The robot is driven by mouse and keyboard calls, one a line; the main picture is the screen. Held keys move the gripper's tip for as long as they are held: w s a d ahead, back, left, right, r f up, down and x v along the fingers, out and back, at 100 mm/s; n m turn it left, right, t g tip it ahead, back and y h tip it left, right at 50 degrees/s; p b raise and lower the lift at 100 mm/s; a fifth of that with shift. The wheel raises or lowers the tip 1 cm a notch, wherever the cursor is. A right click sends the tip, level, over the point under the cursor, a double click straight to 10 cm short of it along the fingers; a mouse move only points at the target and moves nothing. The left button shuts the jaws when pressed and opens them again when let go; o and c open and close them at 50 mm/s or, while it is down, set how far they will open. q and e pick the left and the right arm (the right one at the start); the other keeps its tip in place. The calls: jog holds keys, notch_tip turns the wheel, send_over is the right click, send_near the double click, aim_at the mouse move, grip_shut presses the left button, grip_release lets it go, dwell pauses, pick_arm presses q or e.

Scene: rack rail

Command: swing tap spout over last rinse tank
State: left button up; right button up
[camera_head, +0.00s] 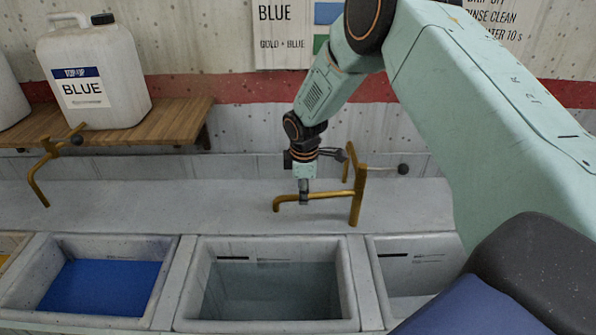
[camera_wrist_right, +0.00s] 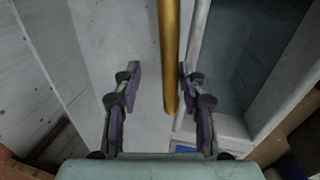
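The brass tap (camera_head: 356,197) stands on the ledge behind the tanks, its spout (camera_head: 328,195) pointing left along the ledge with its end turned down. A lever with a black knob reaches right from it. My right gripper (camera_head: 304,198) is at the spout from above. In the right wrist view, its fingers (camera_wrist_right: 158,92) are open on either side of the spout (camera_wrist_right: 169,60), closer on the right. The middle tank (camera_head: 183,315) holds clear liquid; the right tank (camera_head: 374,278) is partly hidden by my arm. Which is the last rinse tank is unclear. My left gripper is out of view.
A tank (camera_head: 165,275) with blue liquid is on the left. A second brass tap (camera_head: 40,178) is behind it. A white canister marked BLUE (camera_head: 125,65) stands on a wooden shelf (camera_head: 178,122). The ledge (camera_head: 150,215) between the taps is clear.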

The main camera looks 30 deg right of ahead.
jog(key=r, duration=0.5)
jog(key=a+r, duration=0.1)
jog(key=r, duration=0.1)
jog(key=shift+s+r, duration=0.25)
jog(key=shift+s, duration=0.1)
jog(key=shift+d+r+m, duration=0.1)
jog(key=shift+r+m, duration=0.1)
jog(key=shift+m, duration=0.1)
jog(key=shift+w+m+t, duration=0.3)
jog(key=shift+w+m, duration=0.1)
jog(key=shift+w, duration=0.05)
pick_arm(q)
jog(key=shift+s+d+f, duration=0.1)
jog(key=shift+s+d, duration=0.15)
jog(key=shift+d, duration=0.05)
pick_arm(e)
jog(key=shift+w+d+f, duration=0.15)
jog(key=shift+w, duration=0.05)
